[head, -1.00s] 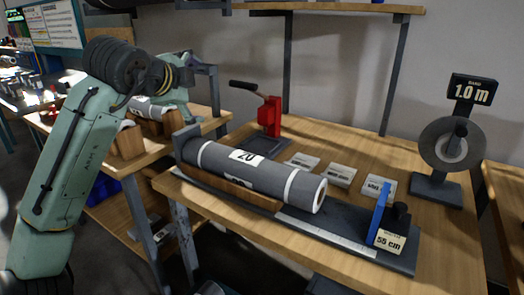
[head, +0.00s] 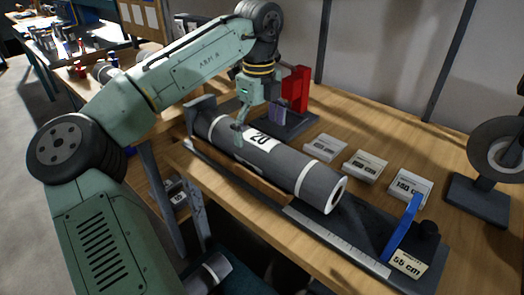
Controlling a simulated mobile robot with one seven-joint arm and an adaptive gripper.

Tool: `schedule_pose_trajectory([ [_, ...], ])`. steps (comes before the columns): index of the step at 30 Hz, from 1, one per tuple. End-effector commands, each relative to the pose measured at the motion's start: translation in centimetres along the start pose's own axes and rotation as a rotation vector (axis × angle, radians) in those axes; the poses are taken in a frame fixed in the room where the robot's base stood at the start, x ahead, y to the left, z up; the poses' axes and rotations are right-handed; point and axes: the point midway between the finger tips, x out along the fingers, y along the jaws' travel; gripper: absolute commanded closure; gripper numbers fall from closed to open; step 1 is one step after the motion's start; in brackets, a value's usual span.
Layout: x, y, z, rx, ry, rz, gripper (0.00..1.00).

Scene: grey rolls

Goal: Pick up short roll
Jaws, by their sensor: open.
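A grey roll (head: 290,165) with white bands and a label reading "20" lies on a wooden cradle on the measuring bench. My gripper (head: 257,126) is open and points down over the roll's left part, near the label. One finger shows in front of the roll's near side. The other is towards the far side, partly hidden, and I cannot tell whether either touches. Part of another grey roll (head: 208,274) shows low at the bottom edge. I cannot tell from its length which one is the short roll.
A blue stop plate (head: 403,230) and a "55 cm" sign (head: 409,263) stand at the bench's right end. A red press (head: 295,88) stands behind my gripper. Several label blocks lie behind the roll. A reel stand (head: 492,165) is at the right.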

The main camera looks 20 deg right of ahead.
Motion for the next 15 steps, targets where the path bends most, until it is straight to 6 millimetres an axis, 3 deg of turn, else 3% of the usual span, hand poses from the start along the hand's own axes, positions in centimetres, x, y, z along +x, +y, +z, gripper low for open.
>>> schedule_pose_trajectory([
  [5, 1.2, 0.1, -0.1, -0.001, -0.001, 0.001, 0.02],
  [15, 5.6, 0.1, -0.5, -0.001, -0.001, -0.001, 0.02],
])
